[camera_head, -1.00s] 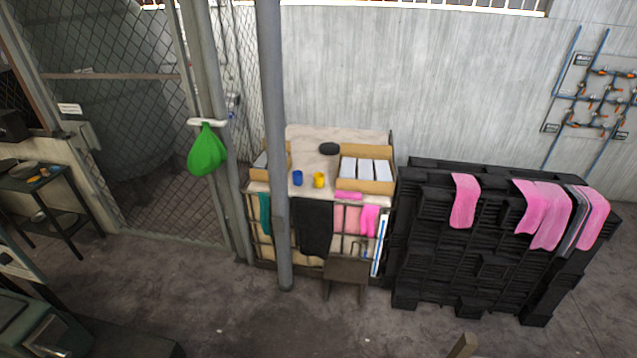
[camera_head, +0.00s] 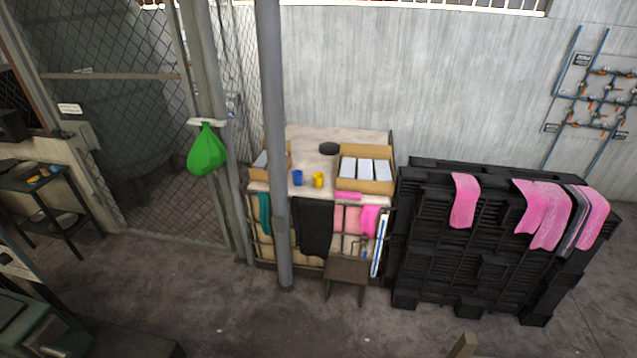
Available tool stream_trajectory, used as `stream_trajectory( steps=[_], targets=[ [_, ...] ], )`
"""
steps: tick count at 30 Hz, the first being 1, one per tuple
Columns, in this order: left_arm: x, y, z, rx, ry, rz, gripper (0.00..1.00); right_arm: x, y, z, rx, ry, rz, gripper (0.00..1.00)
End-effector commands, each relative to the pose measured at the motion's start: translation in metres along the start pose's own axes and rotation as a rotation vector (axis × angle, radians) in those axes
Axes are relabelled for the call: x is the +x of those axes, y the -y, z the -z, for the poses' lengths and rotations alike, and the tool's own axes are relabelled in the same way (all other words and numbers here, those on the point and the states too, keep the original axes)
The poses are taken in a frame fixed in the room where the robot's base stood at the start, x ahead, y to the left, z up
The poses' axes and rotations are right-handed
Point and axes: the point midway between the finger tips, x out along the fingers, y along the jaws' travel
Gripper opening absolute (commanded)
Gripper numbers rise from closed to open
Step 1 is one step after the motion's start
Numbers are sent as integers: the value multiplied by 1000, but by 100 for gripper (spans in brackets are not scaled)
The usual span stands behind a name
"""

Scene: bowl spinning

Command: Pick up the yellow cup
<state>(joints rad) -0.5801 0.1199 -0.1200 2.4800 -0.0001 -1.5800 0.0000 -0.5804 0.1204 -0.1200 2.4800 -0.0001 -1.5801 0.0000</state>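The yellow cup (camera_head: 318,180) stands upright on the light top of the workbench (camera_head: 306,139), near its front edge. A blue cup (camera_head: 297,178) stands just left of it, a small gap apart. Neither of my grippers shows in the head view, so I cannot see whether they are open or shut. Nothing is seen touching the yellow cup.
A cardboard box (camera_head: 366,185) with white contents sits right of the yellow cup. A dark oval object (camera_head: 328,148) lies behind. A grey post (camera_head: 276,200) stands before the bench's left part. A stool (camera_head: 346,270) stands in front. Black pallets (camera_head: 490,265) are at right.

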Motion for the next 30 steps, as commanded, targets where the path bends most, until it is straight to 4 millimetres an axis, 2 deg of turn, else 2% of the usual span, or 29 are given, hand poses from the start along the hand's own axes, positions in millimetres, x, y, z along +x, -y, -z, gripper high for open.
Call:
stream_trajectory(
  steps=[2,15,30],
  targets=[
    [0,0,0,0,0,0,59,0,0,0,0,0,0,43],
    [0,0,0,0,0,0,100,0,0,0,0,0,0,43],
    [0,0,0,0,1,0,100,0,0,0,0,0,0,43]
  ],
)
